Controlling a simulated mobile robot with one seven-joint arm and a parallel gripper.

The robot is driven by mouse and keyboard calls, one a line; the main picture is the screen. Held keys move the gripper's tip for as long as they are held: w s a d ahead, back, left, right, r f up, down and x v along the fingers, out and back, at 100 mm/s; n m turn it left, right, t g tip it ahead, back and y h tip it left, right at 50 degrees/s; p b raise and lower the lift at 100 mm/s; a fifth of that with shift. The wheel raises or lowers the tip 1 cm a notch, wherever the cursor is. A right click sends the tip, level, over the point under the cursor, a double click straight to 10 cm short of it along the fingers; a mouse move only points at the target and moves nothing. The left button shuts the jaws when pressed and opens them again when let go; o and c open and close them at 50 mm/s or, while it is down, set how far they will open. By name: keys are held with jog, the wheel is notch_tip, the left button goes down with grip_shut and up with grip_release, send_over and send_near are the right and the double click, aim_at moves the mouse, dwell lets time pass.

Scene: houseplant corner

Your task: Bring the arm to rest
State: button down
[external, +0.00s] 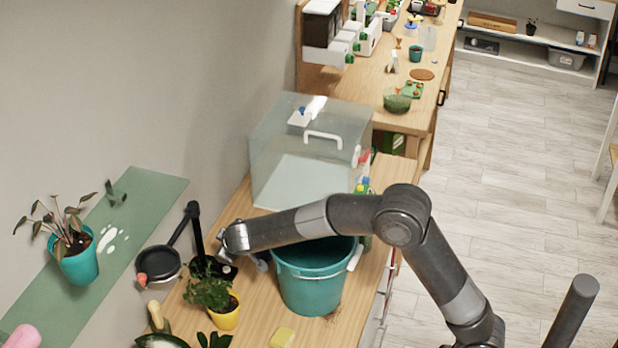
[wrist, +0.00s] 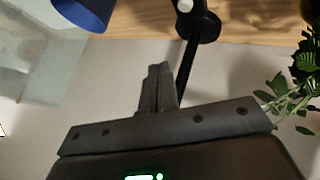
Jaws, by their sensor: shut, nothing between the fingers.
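My gripper (wrist: 160,82) shows in the wrist view with its two fingers together and nothing between them. In the external view my arm reaches left over the teal bucket (external: 312,285), and its end is near the black desk lamp (external: 196,232). The fingers cannot be made out clearly there. In the wrist view the black lamp pole (wrist: 187,65) stands just beyond the fingertips; whether they touch it I cannot tell. Green leaves (wrist: 300,88) are at the right edge.
A yellow pot (external: 226,316) with a leafy plant stands left of the bucket. A clear box (external: 310,150) is behind my arm. A teal pot (external: 79,265), a dark pan (external: 158,263) and a yellow sponge (external: 283,338) are nearby. Floor (external: 490,200) to the right is open.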

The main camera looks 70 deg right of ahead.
jog(key=s+a+r+y, duration=0.25)
jog(key=s+r, duration=0.25)
jog(key=s, duration=0.3)
jog(key=s+a+r+y, duration=0.1)
jog(key=s+a+r, duration=0.3)
jog(key=s, duration=0.3)
jog(key=s+a+r+y, duration=0.2)
jog(key=s+a+r, duration=0.25)
jog(key=s, duration=0.35)
jog(key=s+f+n, duration=0.1)
jog(key=s+f, duration=0.2)
jog(key=s, duration=1.8)
jog(key=shift+s+y, duration=0.2)
jog(key=shift+y, duration=0.25)
